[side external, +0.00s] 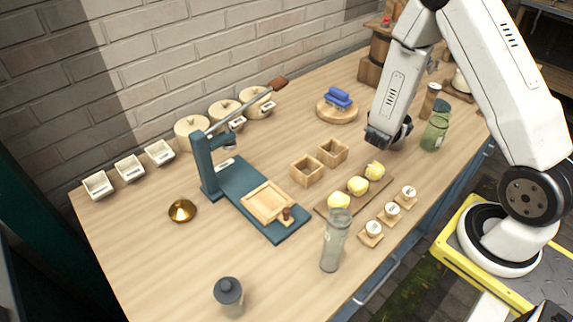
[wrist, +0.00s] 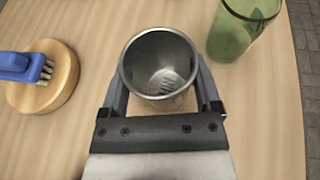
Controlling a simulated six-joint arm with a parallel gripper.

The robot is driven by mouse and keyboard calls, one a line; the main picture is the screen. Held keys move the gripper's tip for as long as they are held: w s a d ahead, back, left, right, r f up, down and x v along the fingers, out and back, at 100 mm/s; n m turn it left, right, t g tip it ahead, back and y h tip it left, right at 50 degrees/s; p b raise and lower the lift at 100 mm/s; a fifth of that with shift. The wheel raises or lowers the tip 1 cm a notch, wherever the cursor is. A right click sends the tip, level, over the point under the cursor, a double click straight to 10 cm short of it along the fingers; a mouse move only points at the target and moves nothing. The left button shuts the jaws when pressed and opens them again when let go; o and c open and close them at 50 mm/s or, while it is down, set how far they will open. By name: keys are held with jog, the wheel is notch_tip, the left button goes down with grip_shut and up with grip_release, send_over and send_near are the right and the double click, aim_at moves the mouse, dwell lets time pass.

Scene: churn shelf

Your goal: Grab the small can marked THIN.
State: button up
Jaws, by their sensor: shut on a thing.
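A small open-topped metal can (wrist: 160,65) stands between the two fingers of my gripper (wrist: 163,90) in the wrist view. The fingers are shut on its sides, and I look down into its hollow, grey inside. No marking shows on it from above, so I cannot read THIN. In the side view my gripper (side external: 385,138) is low over the right part of the table, and the can is mostly hidden by it.
A green bottle (wrist: 238,28) stands close on the right of the can; it also shows in the side view (side external: 434,132). A blue brush (wrist: 25,66) lies on a round wooden board (wrist: 62,85) to the left. Yellow lumps (side external: 357,186) and small labelled pots (side external: 391,211) are nearer.

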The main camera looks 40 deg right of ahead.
notch_tip(320, 180, up, 10)
jog(key=shift+f, duration=0.2)
dwell(0.5)
dwell(1.1)
